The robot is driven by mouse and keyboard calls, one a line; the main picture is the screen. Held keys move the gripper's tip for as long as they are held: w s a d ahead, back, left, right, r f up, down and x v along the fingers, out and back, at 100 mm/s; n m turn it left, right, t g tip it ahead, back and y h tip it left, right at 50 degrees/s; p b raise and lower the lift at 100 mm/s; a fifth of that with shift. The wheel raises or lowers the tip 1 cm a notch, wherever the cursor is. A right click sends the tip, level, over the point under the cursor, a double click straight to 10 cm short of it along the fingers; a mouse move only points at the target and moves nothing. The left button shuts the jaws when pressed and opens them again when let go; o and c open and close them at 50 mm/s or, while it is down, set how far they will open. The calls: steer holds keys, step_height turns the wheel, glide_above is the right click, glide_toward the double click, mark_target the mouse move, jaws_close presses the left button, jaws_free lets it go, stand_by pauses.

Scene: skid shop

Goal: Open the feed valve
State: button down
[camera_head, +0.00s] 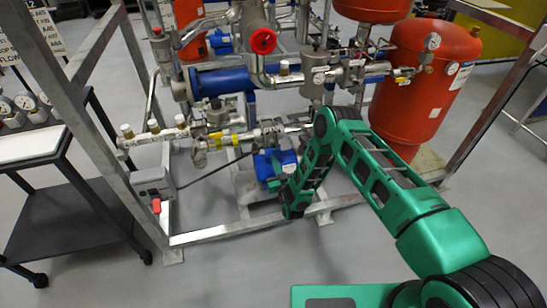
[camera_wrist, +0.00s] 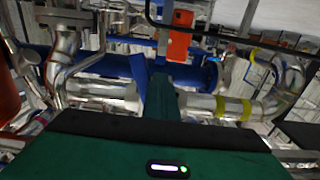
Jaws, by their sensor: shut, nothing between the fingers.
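No part is labelled as the feed valve in a way I can read. In the head view, a pipe skid carries a red round handwheel or cap (camera_head: 263,41) at the top. A metal pipe run with yellow bands (camera_head: 216,140) lies lower, left of my arm. My green arm reaches in from the lower right and bends down in front of the skid; its end is hard to make out there. In the wrist view my gripper (camera_wrist: 162,95) is shut and empty, pointing at the pipework. A yellow-banded pipe (camera_wrist: 233,108) is just right of it. An orange-red block (camera_wrist: 180,42) shows beyond the fingertips.
A grey steel frame surrounds the skid, its lower rail (camera_head: 225,234) close to the floor. A red tank (camera_head: 425,80) stands at the right. A black cart (camera_head: 65,215) stands at the left. A grey box (camera_head: 152,182) sits low on the frame. The foreground floor is clear.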

mark_target(281, 157)
steer(key=shift+d, duration=0.35)
steer(key=shift+w+d, duration=0.1)
steer(key=shift+w+d+r, duration=0.15)
steer(key=shift+w+d, duration=0.05)
steer(key=shift+d, duration=0.4)
steer(key=shift+w+d+r, duration=0.15)
steer(key=shift+d, duration=0.4)
steer(key=shift+w+d+r, duration=0.15)
steer(key=shift+d+r, duration=0.25)
steer(key=shift+d, duration=0.15)
steer(key=shift+w+d+r, duration=0.15)
steer(key=shift+d+r, duration=0.25)
steer(key=shift+d, duration=0.1)
